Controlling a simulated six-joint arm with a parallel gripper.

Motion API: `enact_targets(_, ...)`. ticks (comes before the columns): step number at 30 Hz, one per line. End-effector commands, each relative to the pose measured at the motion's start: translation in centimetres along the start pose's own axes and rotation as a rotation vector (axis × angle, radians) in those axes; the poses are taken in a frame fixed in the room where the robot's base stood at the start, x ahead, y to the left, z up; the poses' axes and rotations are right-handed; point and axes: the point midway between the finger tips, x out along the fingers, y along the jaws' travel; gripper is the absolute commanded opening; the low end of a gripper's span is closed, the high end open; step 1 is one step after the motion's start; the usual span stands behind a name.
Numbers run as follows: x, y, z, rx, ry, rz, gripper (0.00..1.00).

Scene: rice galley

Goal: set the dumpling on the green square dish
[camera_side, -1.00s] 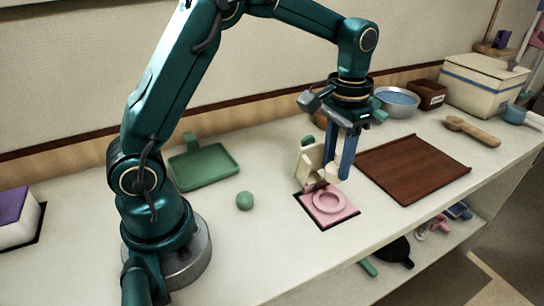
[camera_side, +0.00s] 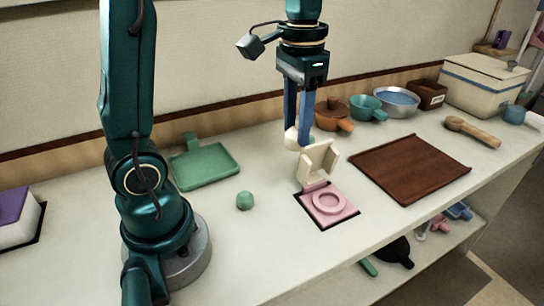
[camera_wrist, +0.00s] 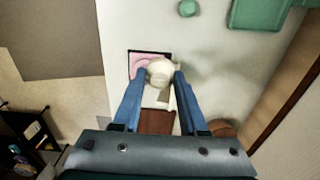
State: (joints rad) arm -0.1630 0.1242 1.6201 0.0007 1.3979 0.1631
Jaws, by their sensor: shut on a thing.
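The pale, rounded dumpling (camera_side: 291,138) is pinched between the blue fingers of my gripper (camera_side: 299,136), held above the counter behind the pink press. In the wrist view the dumpling (camera_wrist: 160,72) sits between both fingertips (camera_wrist: 160,79). The green square dish (camera_side: 205,166) has a raised rim and a back handle. It lies flat to the left of my gripper, with its middle bare. In the wrist view part of the dish (camera_wrist: 262,14) shows at the top right, apart from the dumpling.
A pink press (camera_side: 330,202) with a raised cream flap (camera_side: 316,163) stands below my gripper. A green ball (camera_side: 245,201) lies between press and dish. A brown board (camera_side: 412,167) lies to the right. An orange pot (camera_side: 331,116) and several bowls stand behind.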

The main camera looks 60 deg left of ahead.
Motion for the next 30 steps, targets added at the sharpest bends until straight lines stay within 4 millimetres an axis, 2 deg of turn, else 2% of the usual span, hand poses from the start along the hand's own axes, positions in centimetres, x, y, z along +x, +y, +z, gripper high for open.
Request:
enact_targets(10, 0.0, 0.0, -0.1, 0.024, 0.001, 0.000, 0.00)
enact_targets(17, 0.8, -0.7, -0.8, 0.207, -0.001, 0.000, 0.00)
enact_targets(23, 2.5, -5.4, -0.3, 0.283, -0.002, 0.002, 0.00)
enact_targets(30, 4.7, -12.1, 2.6, 0.243, -0.002, 0.003, 0.00)
